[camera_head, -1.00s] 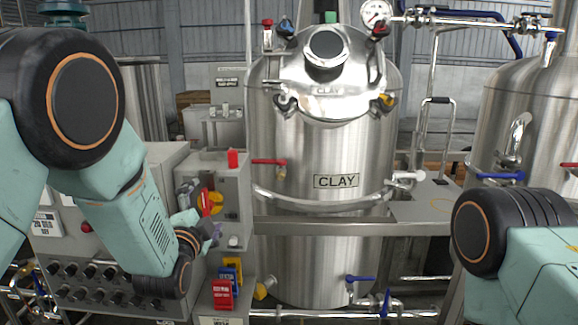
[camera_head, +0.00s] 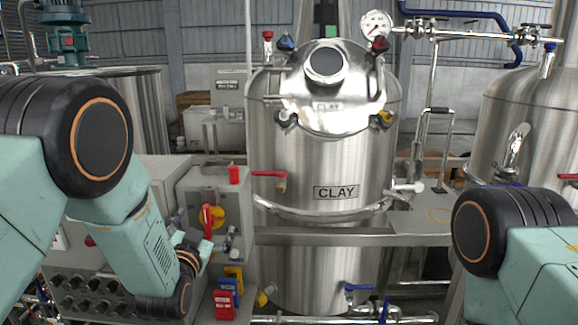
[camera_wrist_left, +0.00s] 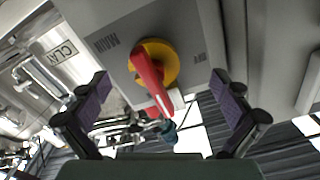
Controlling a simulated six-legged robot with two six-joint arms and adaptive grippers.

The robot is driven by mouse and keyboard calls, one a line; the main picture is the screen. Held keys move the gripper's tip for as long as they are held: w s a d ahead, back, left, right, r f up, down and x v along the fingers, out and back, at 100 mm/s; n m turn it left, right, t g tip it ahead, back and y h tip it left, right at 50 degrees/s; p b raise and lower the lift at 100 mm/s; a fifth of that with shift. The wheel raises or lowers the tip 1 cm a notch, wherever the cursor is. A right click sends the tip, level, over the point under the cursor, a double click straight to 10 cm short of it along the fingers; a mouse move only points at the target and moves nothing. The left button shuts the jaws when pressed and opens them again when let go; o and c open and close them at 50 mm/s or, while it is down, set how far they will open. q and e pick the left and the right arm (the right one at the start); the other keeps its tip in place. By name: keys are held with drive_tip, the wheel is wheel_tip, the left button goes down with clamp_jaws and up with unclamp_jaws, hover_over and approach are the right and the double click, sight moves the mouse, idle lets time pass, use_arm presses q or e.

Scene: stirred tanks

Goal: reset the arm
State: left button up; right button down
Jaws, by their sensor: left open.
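My left gripper (camera_head: 208,240) is in front of the grey control box, low and left of the tank. In the left wrist view its two purple-padded fingers (camera_wrist_left: 162,98) are spread wide with nothing between the pads. A red rotary handle (camera_head: 207,219) on a yellow disc (camera_head: 219,214) is on the box face, just above the gripper. In the wrist view the red handle (camera_wrist_left: 150,78) and yellow disc (camera_wrist_left: 159,63) lie ahead, between and beyond the fingers, apart from both. Of my right arm only a link shows; its gripper is out of view.
The steel tank labelled CLAY (camera_head: 320,155) stands in the middle, with a red-handled valve (camera_head: 270,174) on its left. Another tank (camera_head: 500,120) stands right. Black knobs line the panel beside my left forearm.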

use_arm(q)
drive_tip(key=n+p, duration=0.1)
drive_tip(key=n, duration=0.2)
drive_tip(key=shift+f+n, duration=0.1)
drive_tip(key=shift+n, duration=0.2)
drive_tip(key=shift+s, duration=0.1)
